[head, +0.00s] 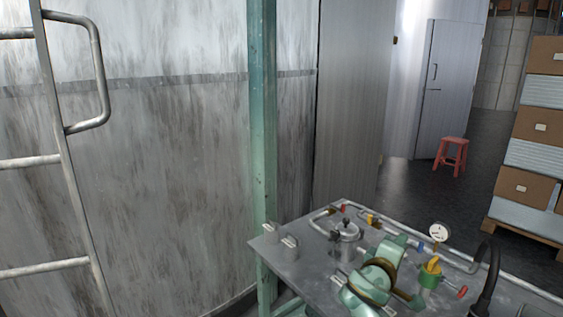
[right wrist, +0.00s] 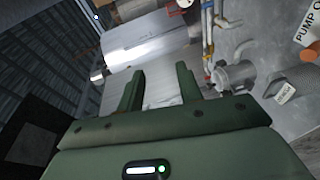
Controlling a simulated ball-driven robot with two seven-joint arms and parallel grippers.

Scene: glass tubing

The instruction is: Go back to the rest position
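My right gripper (right wrist: 160,82) shows in the right wrist view. Its two dark green fingers stand apart with nothing held between them. A pale grey surface (right wrist: 160,87) lies beyond the fingertips, and I see no contact with it. I cannot make out either gripper in the head view. My left gripper is not in view.
A grey metal bench (head: 315,272) stands at the lower right, with a metal pot (head: 345,240), a pale green machine (head: 375,281), a gauge (head: 439,232) and pipes. A green post (head: 262,120) rises behind its left corner. A ladder (head: 68,165) is at left; a red stool (head: 453,146) stands farther back.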

